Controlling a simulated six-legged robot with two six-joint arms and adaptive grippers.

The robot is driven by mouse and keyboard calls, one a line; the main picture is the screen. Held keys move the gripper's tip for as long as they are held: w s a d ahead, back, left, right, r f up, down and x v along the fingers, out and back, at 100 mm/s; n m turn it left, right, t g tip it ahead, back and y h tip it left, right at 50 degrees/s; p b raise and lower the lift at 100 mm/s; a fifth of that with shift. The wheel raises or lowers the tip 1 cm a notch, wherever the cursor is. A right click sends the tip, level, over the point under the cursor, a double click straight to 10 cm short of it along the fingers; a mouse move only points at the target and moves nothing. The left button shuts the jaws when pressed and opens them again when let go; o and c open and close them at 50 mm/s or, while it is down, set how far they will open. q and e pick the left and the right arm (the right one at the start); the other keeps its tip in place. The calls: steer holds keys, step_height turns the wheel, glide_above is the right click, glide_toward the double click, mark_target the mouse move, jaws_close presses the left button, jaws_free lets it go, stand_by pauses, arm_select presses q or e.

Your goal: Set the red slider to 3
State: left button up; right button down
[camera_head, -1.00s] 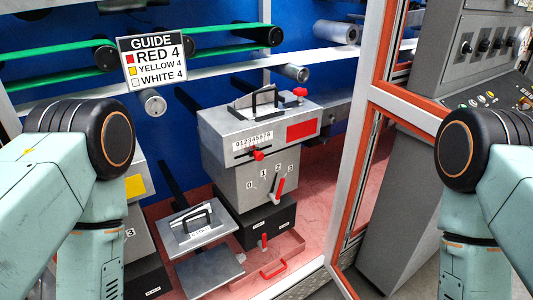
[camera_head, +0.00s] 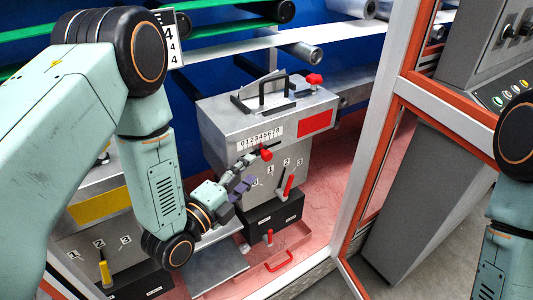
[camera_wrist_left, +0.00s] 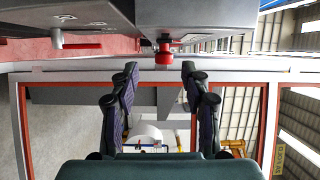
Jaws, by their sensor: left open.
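The red slider knob (camera_head: 265,153) sticks out from the front of the grey machine box (camera_head: 225,125), just below a white number scale (camera_head: 262,136). It stands near the middle of the scale; I cannot read its exact number. My left gripper (camera_head: 244,178) is open, just left of and below the knob, and apart from it. In the left wrist view the red knob (camera_wrist_left: 163,56) lies between and beyond the two spread fingertips (camera_wrist_left: 160,72). Nothing is between the fingers. My right arm shows at the right edge; its gripper is out of view.
A red lever (camera_head: 288,185) beside numbers sits below the slider. A red knob (camera_head: 314,79) and black handle (camera_head: 272,92) are on top of the box. A yellow lever (camera_head: 105,272) is at lower left. An orange-edged frame post (camera_head: 372,150) stands to the right.

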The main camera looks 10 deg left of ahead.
mark_target(267, 160)
arm_select(q)
steer(key=w+d, duration=0.1)
steer(key=w+d+r, duration=0.1)
steer(key=w, duration=0.1)
steer(key=shift+w+d, duration=0.1)
steer(key=shift+d, duration=0.3)
steer(key=shift+w+d+f, duration=0.1)
steer(key=shift+w+f, duration=0.05)
steer(key=shift+w, duration=0.45)
steer(key=shift+w+d+f, duration=0.1)
steer(key=shift+w, duration=0.45)
steer(key=shift+w+f, duration=0.1)
steer(key=shift+w, duration=0.45)
steer(key=shift+s+d+r, duration=0.15)
steer(key=shift+d+r, duration=0.05)
steer(key=shift+d, duration=0.1)
steer(key=shift+w+a+f, duration=0.2)
steer(key=shift+a, duration=0.1)
steer(key=c, duration=0.4)
steer(key=shift+s+d, duration=0.1)
jaws_close()
